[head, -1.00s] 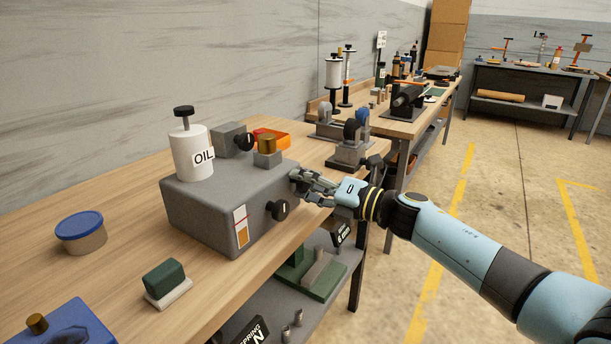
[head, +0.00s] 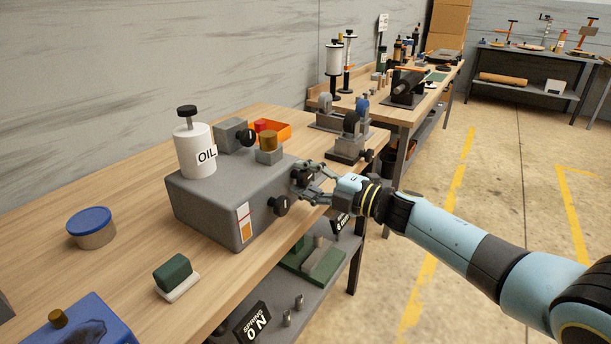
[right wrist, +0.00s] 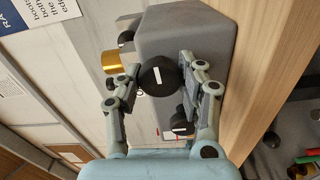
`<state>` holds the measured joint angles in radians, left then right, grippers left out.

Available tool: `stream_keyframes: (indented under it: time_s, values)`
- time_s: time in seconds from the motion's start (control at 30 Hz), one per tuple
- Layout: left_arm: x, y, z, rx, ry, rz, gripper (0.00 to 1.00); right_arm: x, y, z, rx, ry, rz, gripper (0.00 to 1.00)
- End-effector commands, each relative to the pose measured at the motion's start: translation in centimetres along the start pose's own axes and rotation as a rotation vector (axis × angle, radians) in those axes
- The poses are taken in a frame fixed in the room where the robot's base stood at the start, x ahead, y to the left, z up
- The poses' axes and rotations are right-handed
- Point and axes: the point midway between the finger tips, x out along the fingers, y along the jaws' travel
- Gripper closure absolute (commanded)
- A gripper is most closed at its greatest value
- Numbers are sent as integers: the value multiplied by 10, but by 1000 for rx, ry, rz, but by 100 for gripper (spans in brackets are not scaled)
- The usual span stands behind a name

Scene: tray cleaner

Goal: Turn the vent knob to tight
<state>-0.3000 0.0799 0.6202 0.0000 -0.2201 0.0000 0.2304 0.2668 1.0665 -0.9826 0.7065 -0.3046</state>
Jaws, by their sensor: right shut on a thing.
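A grey box (head: 212,207) stands on the wooden bench, with a white OIL bottle (head: 195,152) on top and a sight gauge (head: 244,224) on its front. My right gripper (head: 306,180) is at the right end of the box's front face. It is shut on a black knob (right wrist: 158,76), one finger on each side. The knob's white mark is close to upright in the right wrist view. A second black knob (head: 279,206) sits nearer the gauge, outside the fingers; it also shows in the right wrist view (right wrist: 180,128). No label tells which is the vent knob. My left gripper is out of view.
Close behind the box stand a grey block with a black knob (head: 235,135) and an orange bin (head: 279,130). A lower shelf (head: 325,283) holds loose parts.

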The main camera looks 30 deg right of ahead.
Motion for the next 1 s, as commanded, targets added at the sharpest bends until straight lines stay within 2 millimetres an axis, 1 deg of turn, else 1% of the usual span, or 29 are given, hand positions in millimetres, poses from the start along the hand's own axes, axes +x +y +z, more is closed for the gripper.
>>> stream_keyframes:
  time_s: [0.47,0.5,0.67,0.9,1.0]
  values:
    - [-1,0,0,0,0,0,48,0,-1,1,13,-2,-2,94]
    - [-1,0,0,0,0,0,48,0,-1,1,13,-2,-2,59]
    - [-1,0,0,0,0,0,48,0,-1,0,13,-1,-1,38]
    - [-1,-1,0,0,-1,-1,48,0,0,0,13,-1,-1,37]
    - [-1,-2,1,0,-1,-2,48,-4,-1,1,12,-1,-2,37]
